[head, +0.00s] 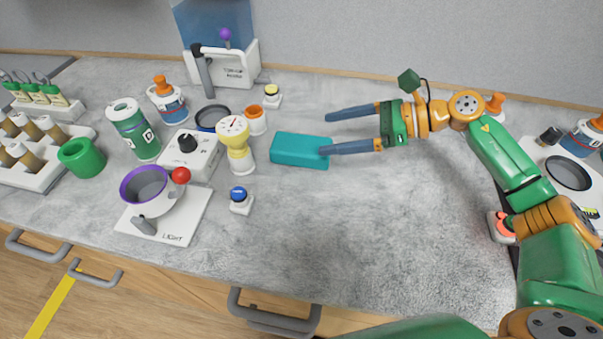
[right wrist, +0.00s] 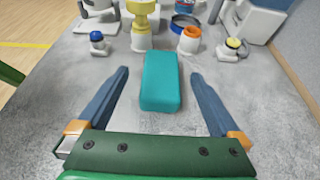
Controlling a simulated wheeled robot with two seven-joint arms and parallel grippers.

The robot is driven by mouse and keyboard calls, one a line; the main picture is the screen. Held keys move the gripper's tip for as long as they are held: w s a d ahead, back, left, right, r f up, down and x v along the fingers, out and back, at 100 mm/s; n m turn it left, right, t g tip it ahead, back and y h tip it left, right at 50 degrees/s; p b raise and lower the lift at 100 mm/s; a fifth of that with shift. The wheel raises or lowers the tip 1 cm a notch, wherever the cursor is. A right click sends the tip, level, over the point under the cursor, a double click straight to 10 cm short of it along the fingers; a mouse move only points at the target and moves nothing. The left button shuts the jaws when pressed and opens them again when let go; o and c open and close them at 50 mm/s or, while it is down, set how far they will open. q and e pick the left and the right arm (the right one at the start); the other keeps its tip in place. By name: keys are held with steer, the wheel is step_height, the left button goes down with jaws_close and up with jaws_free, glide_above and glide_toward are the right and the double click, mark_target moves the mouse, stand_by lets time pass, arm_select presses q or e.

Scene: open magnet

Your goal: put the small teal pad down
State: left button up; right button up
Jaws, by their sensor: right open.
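The small teal pad (head: 300,150) is a flat rectangular block lying on the grey worktop, near the middle of the head view. It also shows in the right wrist view (right wrist: 160,80), between and a little beyond my open fingers. My right gripper (head: 328,133) is open, with its two blue fingers pointing left. In the head view the lower fingertip overlaps the pad's right end. In the right wrist view both fingers are apart from the pad, one on each side. My left gripper is not in view.
A yellow gauge (head: 239,150) stands just left of the pad, with an orange-topped cup (head: 256,121) behind it. A blue button (head: 240,200) sits front left. A white apparatus (head: 232,68) stands at the back. The worktop (head: 400,220) is clear in front and to the right.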

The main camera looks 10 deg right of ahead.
mark_target(303, 144)
step_height(303, 144, down, 4)
steer(key=shift+r+b, duration=0.25)
steer(key=shift+b, duration=0.3)
steer(key=shift+a, duration=0.1)
steer(key=a+p, duration=0.1)
steer(key=w+a+p, duration=0.1)
steer(key=a+p, duration=0.1)
steer(key=shift+w+a+r, duration=0.1)
steer(key=shift+w+a, duration=0.15)
steer(key=shift+w, duration=0.15)
steer(key=p+x, duration=0.1)
steer(key=x, duration=0.2)
steer(key=shift+d, duration=0.1)
steer(key=shift+w+f, duration=0.1)
steer(key=shift+f, duration=0.25)
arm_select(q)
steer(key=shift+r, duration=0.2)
arm_select(e)
steer(key=c, duration=1.2)
